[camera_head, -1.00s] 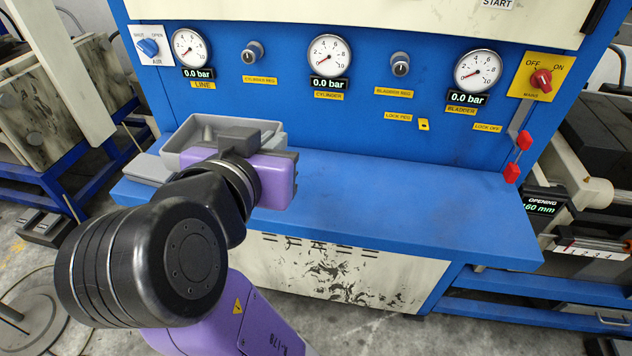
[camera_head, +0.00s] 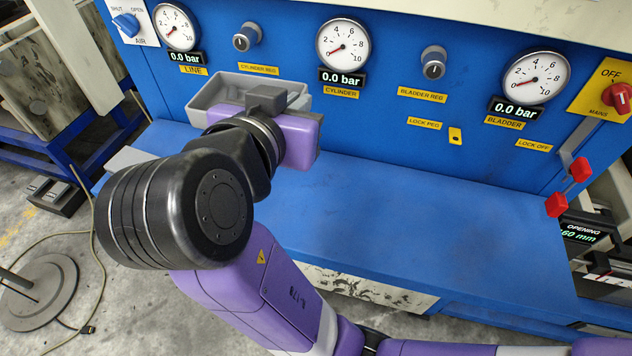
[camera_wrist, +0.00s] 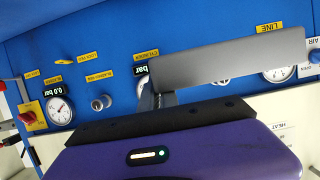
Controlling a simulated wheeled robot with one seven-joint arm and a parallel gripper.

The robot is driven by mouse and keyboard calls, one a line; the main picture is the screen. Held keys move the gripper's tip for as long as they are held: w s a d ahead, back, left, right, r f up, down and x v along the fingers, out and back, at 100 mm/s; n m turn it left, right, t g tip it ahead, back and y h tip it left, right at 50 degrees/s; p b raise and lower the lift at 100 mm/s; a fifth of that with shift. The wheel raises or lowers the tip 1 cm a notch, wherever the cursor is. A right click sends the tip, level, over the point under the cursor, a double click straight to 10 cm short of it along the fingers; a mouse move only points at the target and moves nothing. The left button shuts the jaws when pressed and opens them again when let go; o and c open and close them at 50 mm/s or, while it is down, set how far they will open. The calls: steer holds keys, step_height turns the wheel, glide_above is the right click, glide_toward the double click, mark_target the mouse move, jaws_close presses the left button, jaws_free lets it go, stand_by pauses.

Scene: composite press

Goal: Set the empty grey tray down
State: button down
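The grey tray (camera_head: 212,93) is in front of the blue panel, above the left part of the blue shelf (camera_head: 375,215). What shows of its inside is empty. My gripper (camera_head: 266,97) is at the tray's near side, and its purple hand hides part of that wall. In the wrist view the tray (camera_wrist: 230,58) is a flat grey wall just beyond my gripper (camera_wrist: 152,97), which appears shut on its edge. The fingertips are mostly hidden. The tray looks raised off the shelf, but its underside is hidden.
A light grey piece (camera_head: 128,160) lies at the shelf's left end. The middle and right of the shelf are clear. Gauges, regulator knobs (camera_head: 433,65) and a red mains switch (camera_head: 617,98) are on the panel behind. Red blocks (camera_head: 568,188) hang at the right.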

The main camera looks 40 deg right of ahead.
mark_target(302, 203)
step_height(302, 203, down, 19)
steer(key=shift+f, duration=0.1)
stand_by(0.4)
steer(key=shift+f, duration=0.15)
steer(key=c, duration=1.6)
jaws_free()
steer(key=shift+a+r, duration=0.1)
steer(key=shift+r, duration=0.15)
steer(key=b+v, duration=0.1)
steer(key=v, duration=1)
steer(key=shift+s+a+r, duration=0.15)
steer(key=shift+s+a, duration=0.1)
steer(key=shift+s, duration=0.1)
